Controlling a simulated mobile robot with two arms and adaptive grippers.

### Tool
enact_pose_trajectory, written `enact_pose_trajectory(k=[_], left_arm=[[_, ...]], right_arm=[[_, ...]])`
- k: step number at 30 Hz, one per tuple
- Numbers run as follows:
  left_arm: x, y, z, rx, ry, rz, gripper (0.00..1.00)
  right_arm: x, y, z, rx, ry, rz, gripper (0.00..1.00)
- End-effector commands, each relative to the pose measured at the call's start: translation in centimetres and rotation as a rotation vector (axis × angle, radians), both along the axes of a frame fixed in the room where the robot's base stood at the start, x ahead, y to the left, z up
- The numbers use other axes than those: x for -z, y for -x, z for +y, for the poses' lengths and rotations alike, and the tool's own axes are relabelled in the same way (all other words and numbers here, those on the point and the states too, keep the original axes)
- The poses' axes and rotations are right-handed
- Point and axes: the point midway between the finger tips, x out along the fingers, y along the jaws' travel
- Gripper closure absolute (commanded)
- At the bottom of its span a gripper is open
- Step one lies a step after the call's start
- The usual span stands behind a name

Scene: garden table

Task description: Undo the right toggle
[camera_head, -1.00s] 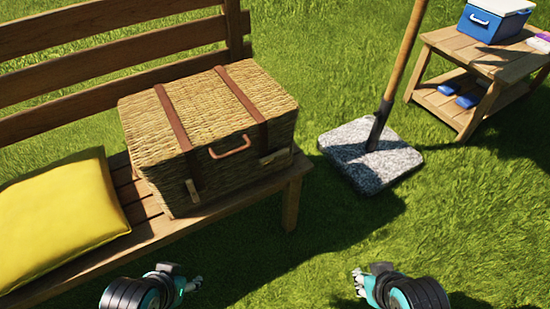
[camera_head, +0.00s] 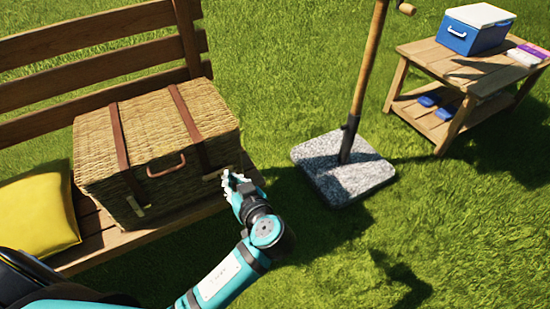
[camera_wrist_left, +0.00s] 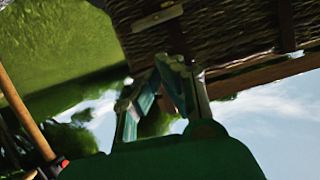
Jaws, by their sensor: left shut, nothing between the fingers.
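A wicker basket (camera_head: 150,140) with a closed lid and brown straps stands on the bench. The left toggle (camera_head: 135,206) hangs at the lower left of the front. My left gripper is shut and empty, just right of the right toggle. In the left wrist view the right toggle (camera_wrist_left: 157,18) lies beyond the fingertips (camera_wrist_left: 163,68) of the left gripper, apart from them. My right gripper is out of view.
The wooden bench (camera_head: 105,243) carries a yellow cushion (camera_head: 38,215) left of the basket. A stone parasol base (camera_head: 345,175) with a wooden pole stands on the grass to the right. A blue cooler (camera_head: 473,30) sits on a side table (camera_head: 430,55) further right.

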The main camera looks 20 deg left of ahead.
Motion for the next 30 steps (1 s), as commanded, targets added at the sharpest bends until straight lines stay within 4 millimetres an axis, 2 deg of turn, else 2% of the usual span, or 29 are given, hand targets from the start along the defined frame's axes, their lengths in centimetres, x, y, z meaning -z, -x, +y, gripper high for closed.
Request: enact_pose_trajectory(k=[1,4,17,23,30], left_arm=[[-0.8,-0.4,0.0,-0.012,-0.013,-0.037,1.00],[-1.5,-0.7,-0.1,-0.024,-0.024,-0.080,1.00],[-1.5,-1.0,0.2,-0.027,-0.026,-0.089,1.00],[-0.9,-2.8,2.3,-0.027,-0.031,-0.089,1.00],[0.5,-6.1,6.2,-0.028,-0.030,-0.088,1.00]], right_arm=[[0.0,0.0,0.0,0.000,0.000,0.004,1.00],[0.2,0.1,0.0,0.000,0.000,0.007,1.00],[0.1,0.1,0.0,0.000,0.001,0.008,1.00],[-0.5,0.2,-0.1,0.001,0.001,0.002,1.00],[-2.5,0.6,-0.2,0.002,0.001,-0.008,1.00]])
